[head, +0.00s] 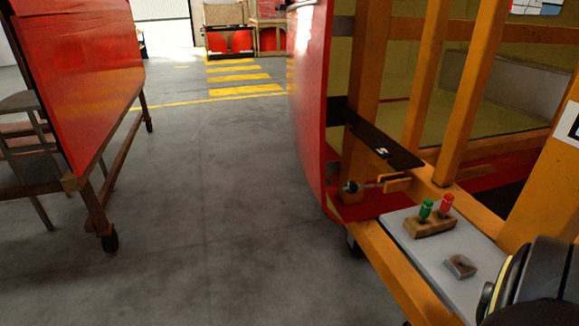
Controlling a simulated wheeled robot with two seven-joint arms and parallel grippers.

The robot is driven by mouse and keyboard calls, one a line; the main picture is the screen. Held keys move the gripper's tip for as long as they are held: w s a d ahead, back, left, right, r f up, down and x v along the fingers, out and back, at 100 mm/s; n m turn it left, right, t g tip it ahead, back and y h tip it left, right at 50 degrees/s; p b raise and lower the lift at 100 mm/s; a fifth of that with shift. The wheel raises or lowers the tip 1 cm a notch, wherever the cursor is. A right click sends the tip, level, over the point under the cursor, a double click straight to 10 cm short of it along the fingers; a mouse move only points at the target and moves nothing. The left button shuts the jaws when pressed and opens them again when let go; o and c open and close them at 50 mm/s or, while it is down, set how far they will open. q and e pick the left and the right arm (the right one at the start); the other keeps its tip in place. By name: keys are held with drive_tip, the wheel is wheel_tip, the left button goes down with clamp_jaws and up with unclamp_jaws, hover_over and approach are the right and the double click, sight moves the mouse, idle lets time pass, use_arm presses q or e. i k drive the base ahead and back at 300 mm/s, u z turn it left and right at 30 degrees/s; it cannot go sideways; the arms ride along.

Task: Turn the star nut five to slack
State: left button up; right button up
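A black plate (384,148) with a white mark that looks like a 5 lies at the lower corner of the red nosecone panel (310,110). Below it, a small dark round knob (350,187), which may be star nut five, sits on a thin rod. The rod runs right to an orange bracket (396,183) on the orange frame. The knob is too small to tell its star shape or how tight it is. Neither gripper shows in the head view.
A grey shelf (432,267) holds a wooden block (430,229) with green and red pegs, and a small brownish block (460,265). A black and yellow rounded object (535,285) fills the lower right. Another red panel (85,80) stands left. The floor (215,200) between is clear.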

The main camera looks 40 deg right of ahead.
sight(353, 187)
drive_tip(key=z, duration=0.1)
drive_tip(key=i, duration=2.1)
drive_tip(key=z, duration=1.7)
drive_tip(key=i, duration=1.1)
drive_tip(key=z, duration=0.95)
